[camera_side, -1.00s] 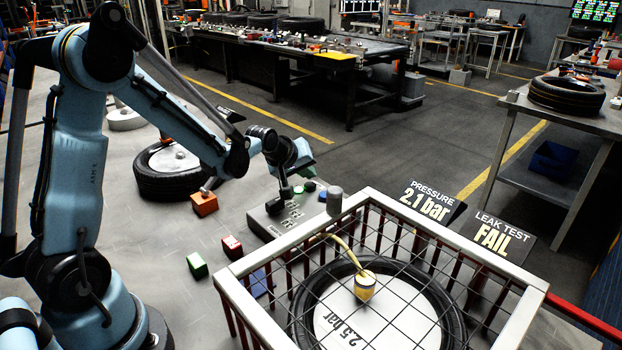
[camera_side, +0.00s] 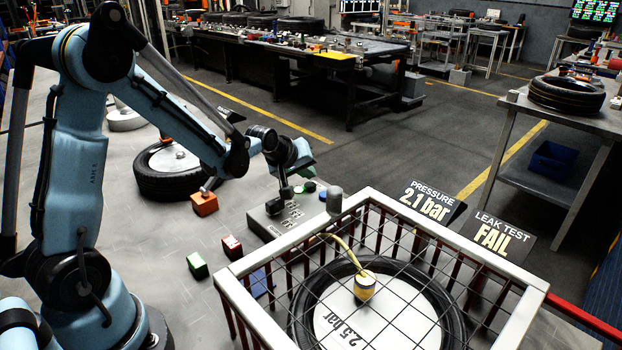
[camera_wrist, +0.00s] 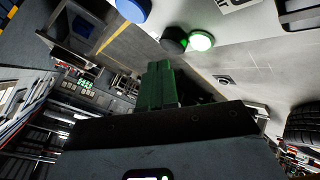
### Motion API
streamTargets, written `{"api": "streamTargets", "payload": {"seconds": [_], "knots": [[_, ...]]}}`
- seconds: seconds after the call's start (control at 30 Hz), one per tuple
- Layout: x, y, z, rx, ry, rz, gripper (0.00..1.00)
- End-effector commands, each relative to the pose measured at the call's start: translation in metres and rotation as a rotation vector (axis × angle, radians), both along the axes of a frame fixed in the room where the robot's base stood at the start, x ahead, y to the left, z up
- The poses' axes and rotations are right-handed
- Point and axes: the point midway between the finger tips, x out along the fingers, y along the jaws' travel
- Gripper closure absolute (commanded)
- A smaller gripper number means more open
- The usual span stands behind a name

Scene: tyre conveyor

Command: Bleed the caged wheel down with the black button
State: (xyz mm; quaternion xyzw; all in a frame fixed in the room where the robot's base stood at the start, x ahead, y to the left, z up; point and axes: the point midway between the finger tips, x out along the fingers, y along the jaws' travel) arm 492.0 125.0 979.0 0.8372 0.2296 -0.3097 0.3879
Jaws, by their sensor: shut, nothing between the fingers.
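The caged wheel (camera_side: 455,296) lies flat under a wire-mesh cage (camera_side: 240,300), its white disc marked 2.5 bar. A yellow fitting (camera_side: 364,287) with a hose sits on the disc. The pressure sign (camera_side: 428,200) reads 2.1 bar; the leak test sign (camera_side: 495,235) reads FAIL. The grey button box (camera_side: 262,226) stands behind the cage. My gripper (camera_side: 279,203) is shut and empty, low over the box. In the wrist view the black button (camera_wrist: 172,46) shows beyond the fingers, beside a lit green button (camera_wrist: 201,41) and a blue button (camera_wrist: 132,8). I cannot tell whether the fingers touch anything.
An orange block (camera_side: 204,204), a red block (camera_side: 232,246) and a green block (camera_side: 197,266) lie left of the box. A blue block (camera_side: 258,284) is near the cage's left side. Another tyre (camera_side: 170,186) lies farther back. A rounded grey post (camera_side: 334,200) stands by the cage's back corner.

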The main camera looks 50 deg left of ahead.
Motion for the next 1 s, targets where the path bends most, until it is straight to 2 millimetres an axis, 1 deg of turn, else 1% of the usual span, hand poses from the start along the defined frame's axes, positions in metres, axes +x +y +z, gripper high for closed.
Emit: {"api": "streamTargets", "payload": {"seconds": [0.33, 1.0], "knots": [[0.000, 0.000, -0.008, 0.000, 0.000, 0.000, 1.00], [0.000, 0.000, -0.012, 0.000, 0.000, 0.000, 1.00]]}}
